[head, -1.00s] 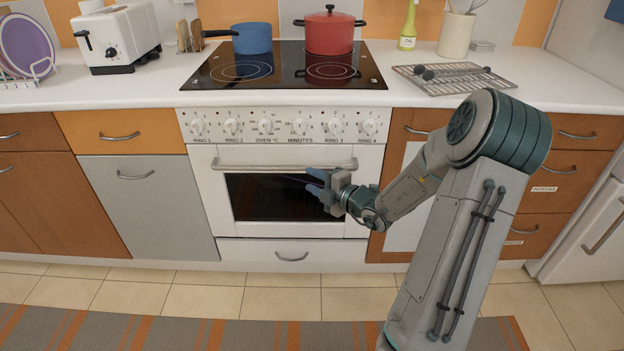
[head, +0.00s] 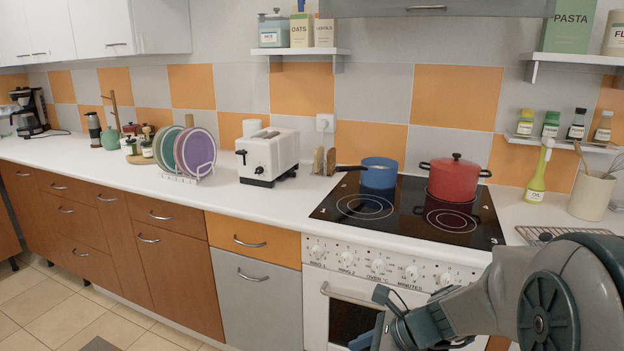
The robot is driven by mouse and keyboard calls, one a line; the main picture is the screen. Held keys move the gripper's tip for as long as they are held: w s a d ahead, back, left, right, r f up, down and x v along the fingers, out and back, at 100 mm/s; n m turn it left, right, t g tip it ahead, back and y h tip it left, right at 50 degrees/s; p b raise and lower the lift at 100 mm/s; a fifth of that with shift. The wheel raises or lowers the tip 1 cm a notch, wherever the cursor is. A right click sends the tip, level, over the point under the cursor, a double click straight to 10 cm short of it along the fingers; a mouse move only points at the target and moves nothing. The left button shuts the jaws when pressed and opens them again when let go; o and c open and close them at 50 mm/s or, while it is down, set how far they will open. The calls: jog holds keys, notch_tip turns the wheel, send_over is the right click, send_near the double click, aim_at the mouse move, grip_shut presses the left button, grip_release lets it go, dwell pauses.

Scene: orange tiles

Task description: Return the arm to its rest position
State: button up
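My gripper (head: 372,335) is at the lower right of the head view, in front of the white oven (head: 330,315). Its blue-tipped fingers are partly cut off by the bottom edge, and whether they are apart is unclear. No object shows in it. My arm (head: 480,305) is bent, with its large grey-green joint filling the lower right corner.
The white counter (head: 275,208) runs along the wall. A blue pan (head: 379,173) and red pot (head: 453,180) stand on the black hob (head: 410,215). A toaster (head: 270,155) and plate rack (head: 190,178) stand to the left.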

jog(key=s+d+r+n+h+p, duration=0.3)
jog(key=s+r+n, duration=0.3)
jog(key=r+n, duration=0.2)
jog(key=s+d+r+n+h+p, duration=0.3)
jog(key=s+r+n+h+p, duration=0.2)
jog(key=n, duration=0.8)
jog(key=p+v, duration=0.1)
jog(key=v, duration=0.2)
jog(key=shift+s+f, duration=0.1)
